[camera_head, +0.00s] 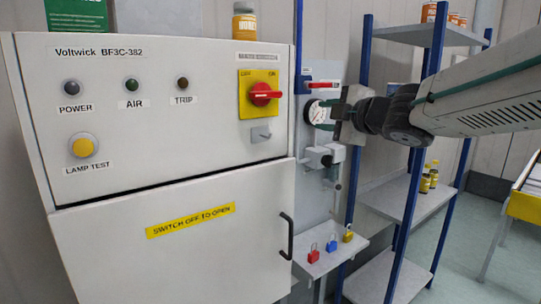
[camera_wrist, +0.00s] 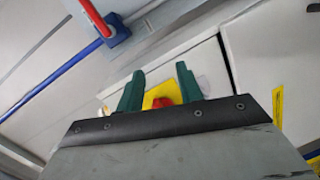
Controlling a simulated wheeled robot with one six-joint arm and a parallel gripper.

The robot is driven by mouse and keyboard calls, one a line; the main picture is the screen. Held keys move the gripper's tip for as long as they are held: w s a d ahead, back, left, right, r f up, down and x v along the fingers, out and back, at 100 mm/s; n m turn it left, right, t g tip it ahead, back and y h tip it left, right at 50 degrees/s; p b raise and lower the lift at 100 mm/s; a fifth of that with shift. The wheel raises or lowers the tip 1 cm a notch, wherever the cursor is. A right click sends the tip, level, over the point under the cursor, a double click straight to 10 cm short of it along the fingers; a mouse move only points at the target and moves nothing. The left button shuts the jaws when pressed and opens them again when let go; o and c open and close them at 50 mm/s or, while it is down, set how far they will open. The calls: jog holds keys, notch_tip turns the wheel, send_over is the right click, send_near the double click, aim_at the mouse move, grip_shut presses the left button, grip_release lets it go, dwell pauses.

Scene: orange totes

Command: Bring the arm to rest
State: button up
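My gripper (camera_head: 316,115) is raised at the right of the white cabinet, in front of the wall panel with the gauge. Its two dark green fingers stand apart with nothing held between them; in the wrist view the gripper (camera_wrist: 160,76) also shows open. My arm reaches in from the right edge of the head view. Beyond the fingers in the wrist view lies a red switch handle (camera_wrist: 162,102) on a yellow plate, partly hidden by the gripper. In the head view this red handle (camera_head: 264,94) sits on the cabinet's front, apart from the gripper.
The cabinet (camera_head: 180,235) has a shut lower door with a black handle (camera_head: 287,236). A round gauge (camera_head: 316,113) is close behind my gripper. Small padlocks (camera_head: 331,246) stand on a ledge below. A blue-post shelf rack (camera_head: 401,195) stands behind my arm.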

jog(key=s+d+f+m+g+h, duration=0.5)
jog(key=s+d+f+m+h, duration=0.55)
jog(key=d+f+m, duration=0.35)
jog(key=s+f+m+g+y, duration=0.1)
jog(key=s+f+m+g, duration=0.2)
jog(key=s, duration=0.9)
jog(key=s+a+f+m+g+y, duration=0.1)
jog(key=s+f+m+g+y, duration=0.1)
jog(key=s, duration=1)
notch_tip(320, 180, down, 2)
jog(key=m+g, duration=0.1)
jog(key=g, duration=0.2)
jog(key=shift+s+a, duration=0.2)
jog(key=shift+s, duration=0.2)
jog(key=shift+f, duration=0.1)
